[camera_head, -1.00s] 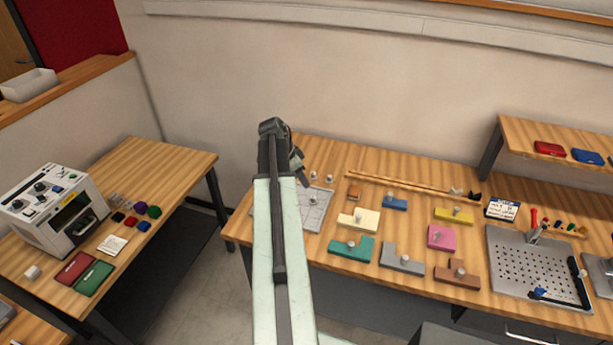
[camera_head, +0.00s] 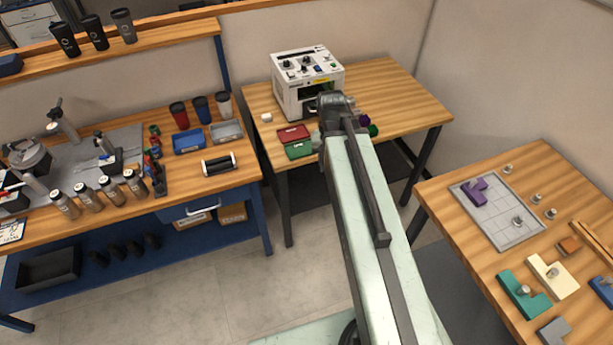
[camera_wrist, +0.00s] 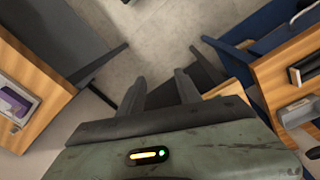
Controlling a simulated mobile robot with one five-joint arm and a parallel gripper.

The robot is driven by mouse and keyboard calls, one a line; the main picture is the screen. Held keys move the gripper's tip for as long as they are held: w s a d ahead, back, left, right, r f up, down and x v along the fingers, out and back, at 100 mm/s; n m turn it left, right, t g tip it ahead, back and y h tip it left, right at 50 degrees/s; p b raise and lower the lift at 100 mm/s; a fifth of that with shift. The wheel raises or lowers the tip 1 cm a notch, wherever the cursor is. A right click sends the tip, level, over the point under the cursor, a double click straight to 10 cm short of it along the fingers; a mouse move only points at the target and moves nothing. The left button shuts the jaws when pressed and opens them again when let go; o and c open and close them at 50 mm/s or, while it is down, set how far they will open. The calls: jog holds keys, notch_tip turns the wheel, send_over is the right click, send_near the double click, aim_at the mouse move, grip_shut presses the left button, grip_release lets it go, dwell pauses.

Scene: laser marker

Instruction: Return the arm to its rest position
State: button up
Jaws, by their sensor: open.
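My pale green arm (camera_head: 375,230) extends up from the bottom of the head view. Its dark end overlaps the white boxy machine (camera_head: 305,75) in the picture, and the fingers are mostly hidden there. In the wrist view my gripper (camera_wrist: 161,85) has its two dark fingers apart, with nothing between them but floor and dark table parts beyond. No object is held.
A wooden table (camera_head: 400,85) bears the machine, a red tray (camera_head: 293,134) and a green tray (camera_head: 298,150). A workbench with bottles (camera_head: 100,192) stands left. A table with a grey grid plate (camera_head: 497,225) and coloured blocks stands right. Bare floor (camera_head: 230,275) lies between.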

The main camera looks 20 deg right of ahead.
jog(key=s+a+n, duration=0.1)
jog(key=a+n, duration=0.3)
jog(key=a, duration=0.7)
jog(key=shift+s+a+n+y, duration=0.2)
jog(key=shift+a+n+y, duration=0.1)
jog(key=shift+y, duration=0.1)
notch_tip(320, 180, down, 3)
jog(key=b, duration=0.3)
